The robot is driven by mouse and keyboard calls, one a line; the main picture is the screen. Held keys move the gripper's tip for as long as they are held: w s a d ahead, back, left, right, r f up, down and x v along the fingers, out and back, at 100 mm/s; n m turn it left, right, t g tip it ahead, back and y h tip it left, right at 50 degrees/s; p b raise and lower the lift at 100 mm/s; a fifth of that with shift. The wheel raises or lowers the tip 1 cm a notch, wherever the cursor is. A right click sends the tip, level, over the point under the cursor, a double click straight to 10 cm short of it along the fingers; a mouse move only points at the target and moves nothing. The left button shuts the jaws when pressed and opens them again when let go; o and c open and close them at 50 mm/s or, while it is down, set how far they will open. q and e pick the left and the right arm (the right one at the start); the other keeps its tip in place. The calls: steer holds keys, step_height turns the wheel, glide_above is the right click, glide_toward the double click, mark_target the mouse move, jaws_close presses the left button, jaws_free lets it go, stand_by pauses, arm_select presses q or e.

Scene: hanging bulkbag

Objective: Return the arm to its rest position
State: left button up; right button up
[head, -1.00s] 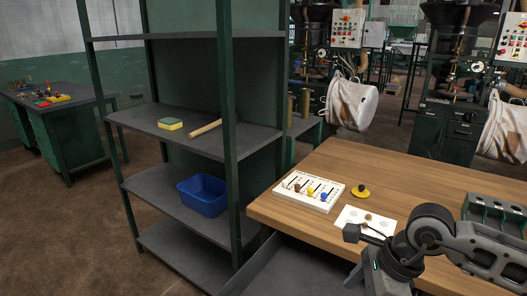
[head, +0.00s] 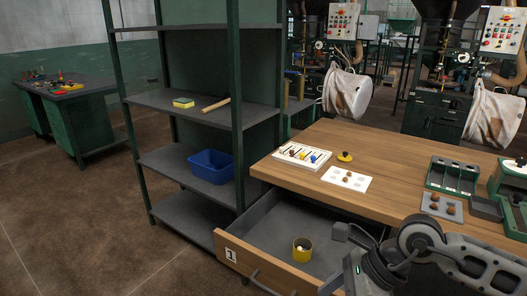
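My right arm comes in at the lower right. Its gripper (head: 336,258) hangs over the right side of the open drawer (head: 262,226) marked 1. Its two fingers look spread apart, with nothing seen between them. The lower finger is partly cut by the dark wrist and the picture's bottom. My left arm and gripper are not in view. In the drawer, left of the gripper, stands a yellow cup (head: 302,250) with something pale inside.
A dark shelf (head: 258,117) with a blue bin (head: 212,166) stands left. Floor is clear at lower left.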

steer(key=s+a+r+m+t+y+b, duration=0.1)
steer(key=s+a+r+m+t+y, duration=0.1)
steer(key=a+r+m+y, duration=0.35)
steer(key=s+a+r+m+t+y, duration=0.2)
steer(key=a+r+m+y, duration=0.1)
steer(key=a+m+y, duration=0.45)
steer(key=w+d+f+m+t+h+b, duration=0.15)
steer(key=d+f+m+t+h, duration=0.35)
steer(key=m, duration=0.7)
steer(key=w+d+f+m+t+h, duration=0.35)
steer(key=m+t+h, duration=0.3)
steer(key=m, duration=0.55)
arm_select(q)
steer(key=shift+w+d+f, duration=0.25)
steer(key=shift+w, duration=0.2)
arm_select(e)
steer(key=s+d+f+m+g+h, duration=0.2)
steer(key=s+f+m, duration=0.3)
steer(key=f, duration=0.3)
steer(key=s+d+f+m+g+h, duration=0.3)
steer(key=s+d+f+m, duration=0.2)
steer(key=f+m, duration=0.2)
steer(key=shift+f, duration=0.6)
